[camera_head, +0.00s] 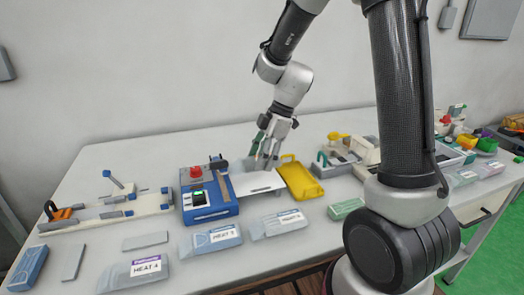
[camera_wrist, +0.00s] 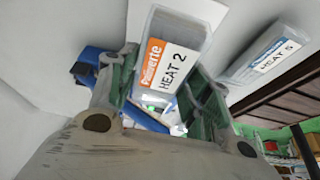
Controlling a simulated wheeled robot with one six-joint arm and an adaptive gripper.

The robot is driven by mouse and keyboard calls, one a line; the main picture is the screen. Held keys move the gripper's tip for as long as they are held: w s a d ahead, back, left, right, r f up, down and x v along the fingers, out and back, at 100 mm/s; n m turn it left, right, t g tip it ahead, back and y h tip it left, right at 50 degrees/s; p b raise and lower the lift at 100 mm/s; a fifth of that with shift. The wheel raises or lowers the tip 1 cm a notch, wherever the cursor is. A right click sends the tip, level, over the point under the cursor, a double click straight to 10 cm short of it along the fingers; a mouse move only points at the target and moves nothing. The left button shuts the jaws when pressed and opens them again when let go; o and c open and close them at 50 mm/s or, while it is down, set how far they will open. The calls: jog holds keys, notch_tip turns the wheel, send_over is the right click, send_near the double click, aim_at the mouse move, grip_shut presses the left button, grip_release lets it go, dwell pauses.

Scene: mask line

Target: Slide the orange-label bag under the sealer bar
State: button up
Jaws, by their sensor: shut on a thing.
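The orange-label bag (camera_wrist: 178,38), marked HEAT 2, is a grey pouch between my fingers in the wrist view. My gripper (camera_wrist: 163,82) is shut on it; in the head view my gripper (camera_head: 266,150) is above the white plate, right of the sealer. In the head view the bag is mostly hidden by the fingers. The blue sealer (camera_head: 210,208) has a red button, a small green-lit screen and a dark bar (camera_head: 219,166) on its right side. Part of the sealer (camera_wrist: 92,56) also shows at the left in the wrist view.
A white plate (camera_head: 262,184) adjoins the sealer's right side. A yellow tray (camera_head: 300,182) is right of it. Bags with blue labels (camera_head: 211,238) (camera_head: 279,223) and a purple-label HEAT 4 bag (camera_head: 147,271) lie along the front. A white fixture (camera_head: 105,212) is at left. The back left table is clear.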

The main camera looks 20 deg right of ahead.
aim_at(253, 160)
notch_tip(253, 160, down, 4)
jog(key=shift+r, duration=0.25)
jog(key=shift+a+f, duration=0.2)
jog(key=shift+a, duration=0.7)
jog(key=shift+a+f, duration=0.15)
jog(key=shift+a, duration=0.75)
jog(key=shift+f, duration=0.15)
jog(key=o, duration=1)
jog(key=shift+c, duration=0.2)
jog(key=shift+r, duration=1)
